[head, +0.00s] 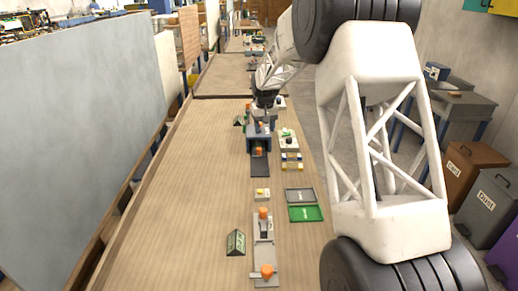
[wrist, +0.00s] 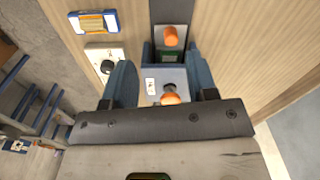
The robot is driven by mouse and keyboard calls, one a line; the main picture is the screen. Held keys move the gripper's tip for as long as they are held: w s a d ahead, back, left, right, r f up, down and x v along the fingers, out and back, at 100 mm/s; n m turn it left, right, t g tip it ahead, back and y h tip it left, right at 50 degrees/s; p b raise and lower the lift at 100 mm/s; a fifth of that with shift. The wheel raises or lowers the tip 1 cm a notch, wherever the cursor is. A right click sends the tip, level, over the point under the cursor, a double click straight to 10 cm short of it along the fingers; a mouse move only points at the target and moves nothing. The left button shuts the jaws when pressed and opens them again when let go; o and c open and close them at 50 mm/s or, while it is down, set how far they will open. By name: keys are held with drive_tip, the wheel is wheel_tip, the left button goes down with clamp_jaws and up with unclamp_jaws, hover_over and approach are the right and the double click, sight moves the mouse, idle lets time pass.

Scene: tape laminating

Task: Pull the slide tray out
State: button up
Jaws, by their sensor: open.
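The blue press-like station (head: 251,143) stands mid-table in the head view. Its slide tray, with an orange knob (head: 258,151), sits in the front opening, above a dark track (head: 259,170). In the wrist view the tray's orange knob (wrist: 170,36) shows at the top, beside a small green patch. A second orange knob (wrist: 170,99) on the station's top lies low, near the palm. My gripper (head: 265,99) is above and behind the station. In the wrist view my gripper (wrist: 161,78) is open and holds nothing. Whether its fingers touch the station cannot be told.
A white button box (head: 289,143) and yellow-blue pieces (head: 291,162) stand right of the station. Nearer are a grey tray (head: 300,196), a green tray (head: 305,213) and a long fixture with orange knobs (head: 264,245). The table's left side is clear.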

hover_over(259, 148)
wheel_tip(259, 148, down, 5)
drive_tip(key=shift+f, duration=0.15)
drive_tip(key=shift+f, duration=3.85)
clamp_jaws()
